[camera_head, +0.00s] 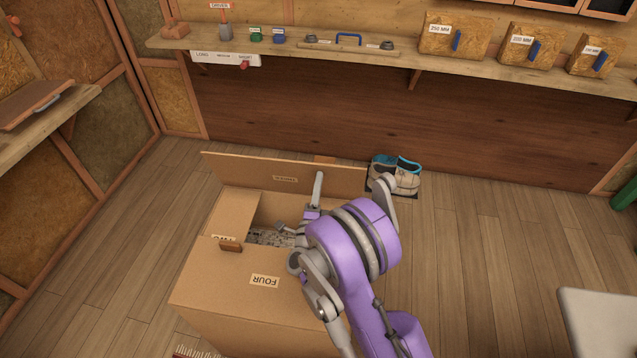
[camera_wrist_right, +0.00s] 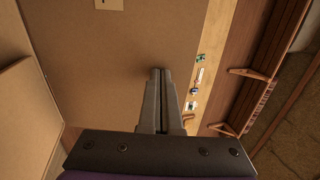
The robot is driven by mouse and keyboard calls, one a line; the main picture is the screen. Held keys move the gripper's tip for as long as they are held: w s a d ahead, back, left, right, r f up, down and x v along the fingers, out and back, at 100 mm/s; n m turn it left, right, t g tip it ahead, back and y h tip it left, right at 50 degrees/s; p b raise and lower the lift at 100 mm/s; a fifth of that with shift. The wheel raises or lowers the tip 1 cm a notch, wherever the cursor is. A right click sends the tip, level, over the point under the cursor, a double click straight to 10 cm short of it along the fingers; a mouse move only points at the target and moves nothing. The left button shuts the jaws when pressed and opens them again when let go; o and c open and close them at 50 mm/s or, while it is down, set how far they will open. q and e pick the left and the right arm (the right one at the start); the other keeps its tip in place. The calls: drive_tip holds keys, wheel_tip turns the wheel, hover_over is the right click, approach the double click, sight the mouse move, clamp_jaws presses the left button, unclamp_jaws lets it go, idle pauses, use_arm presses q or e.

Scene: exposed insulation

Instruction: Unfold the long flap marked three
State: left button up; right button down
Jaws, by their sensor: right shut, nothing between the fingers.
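A cardboard box (camera_head: 215,310) stands on the floor with an opening between its flaps. Its long back flap (camera_head: 240,168) is raised and bears a label, too small to read surely. My right gripper (camera_head: 319,174) is shut and empty in front of this flap, right of the label. In the wrist view the shut fingers (camera_wrist_right: 160,72) point at a broad cardboard face (camera_wrist_right: 100,60); whether they touch it I cannot tell. The front flap marked FOUR (camera_head: 230,278) lies across the near side. My arm hides the box's right side. My left gripper is out of view.
A left inner flap (camera_head: 235,215) borders the opening, with grey filling (camera_head: 268,238) inside. A brown tab (camera_head: 230,246) sits on the front flap's edge. Shoes (camera_head: 396,176) stand behind right. A wall shelf (camera_head: 300,46) holds tools and blocks.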

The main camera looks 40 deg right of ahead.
sight(323, 158)
drive_tip(key=w+d+r+g+y+p, duration=0.1)
drive_tip(key=w+d+r+y+p, duration=0.1)
drive_tip(key=d, duration=0.1)
drive_tip(key=shift+w+g+p, duration=0.3)
drive_tip(key=shift+g+p, duration=0.05)
drive_tip(key=shift+g, duration=0.05)
drive_tip(key=x, duration=0.4)
drive_tip(key=shift+f, duration=0.1)
drive_tip(key=shift+b+x, duration=0.4)
drive_tip(key=shift+x, duration=0.6)
drive_tip(key=shift+s+a, duration=0.1)
